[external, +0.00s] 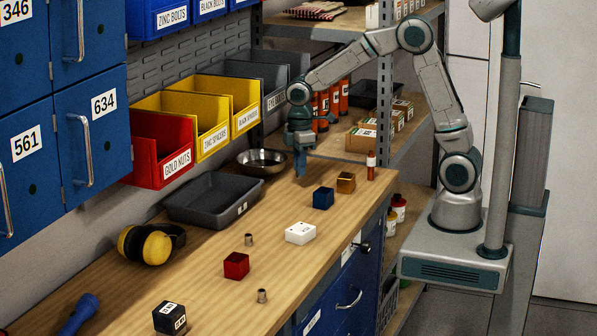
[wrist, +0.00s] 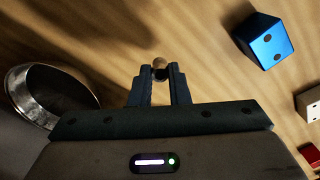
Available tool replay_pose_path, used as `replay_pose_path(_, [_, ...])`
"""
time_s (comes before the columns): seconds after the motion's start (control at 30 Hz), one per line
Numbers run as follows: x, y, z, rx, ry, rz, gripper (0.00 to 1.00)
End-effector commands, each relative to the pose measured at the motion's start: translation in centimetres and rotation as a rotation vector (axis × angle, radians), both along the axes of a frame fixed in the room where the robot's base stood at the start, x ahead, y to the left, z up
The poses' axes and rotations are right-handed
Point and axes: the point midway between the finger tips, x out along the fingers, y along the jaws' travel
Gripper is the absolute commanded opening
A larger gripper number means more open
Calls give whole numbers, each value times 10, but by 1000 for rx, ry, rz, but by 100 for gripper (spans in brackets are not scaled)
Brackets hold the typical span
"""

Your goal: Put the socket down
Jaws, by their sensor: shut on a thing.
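My gripper (external: 300,172) points down over the back part of the wooden workbench (external: 205,262), left of the blue block. In the wrist view my gripper (wrist: 159,78) is shut on a small round metal socket (wrist: 159,65), whose end shows between the fingertips. In the external view the held socket is too small to make out. Its height above the bench is hard to tell. Two similar small metal cylinders stand on the bench, one near the middle (external: 249,240) and one nearer the front (external: 262,296).
A metal bowl (external: 263,163) and grey tray (external: 213,218) lie left of my gripper. Bare wood lies below my gripper.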

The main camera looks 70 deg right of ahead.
Motion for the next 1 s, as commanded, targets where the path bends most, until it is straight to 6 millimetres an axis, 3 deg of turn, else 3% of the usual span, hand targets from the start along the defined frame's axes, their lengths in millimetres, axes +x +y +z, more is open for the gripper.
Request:
replay_pose_path(0.2, [-1, 0, -29, 0, 4, 0, 0])
replay_pose_path(0.6, [-1, -1, -36, 0, 1, 0, 0])
replay_pose_path(0.63, [-1, -1, -36, 0, 1, 0, 19])
replay_pose_path(0.7, [-1, -1, -35, 0, 1, 0, 38])
replay_pose_path(1.0, [-1, -1, -34, 0, 1, 0, 38])
